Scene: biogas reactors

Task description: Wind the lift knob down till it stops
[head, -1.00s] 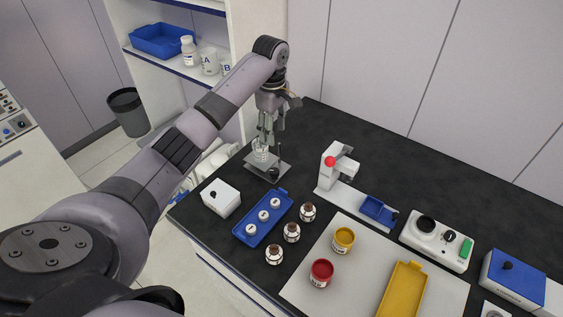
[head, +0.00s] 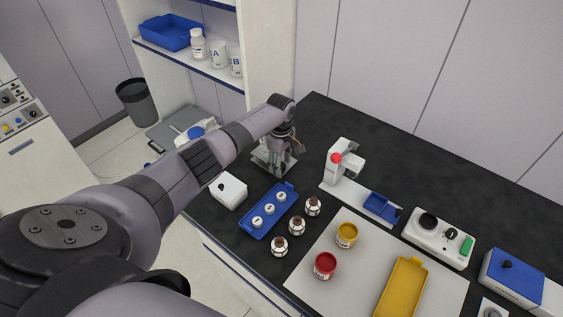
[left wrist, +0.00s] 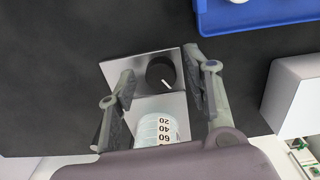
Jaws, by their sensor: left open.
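The lift knob (left wrist: 161,72) is a round black knob with a white pointer line, on a silver metal plate (left wrist: 114,71). In the head view the plate (head: 258,163) is at the far left end of the black bench, and the gripper hides the knob. My left gripper (left wrist: 160,74) is open. Its fingers are on either side of the knob in the left wrist view, with gaps; I cannot tell their exact height. A clear beaker (left wrist: 157,130) with printed numbers stands on the plate beside the knob. My right gripper is not in view.
A white box (head: 228,191) and a blue tray (head: 255,228) with white-capped vials are near the plate. Several brown bottles (head: 297,226) stand beside the tray. A white device with a red button (head: 340,166) is to the right. Bare black bench lies behind the plate.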

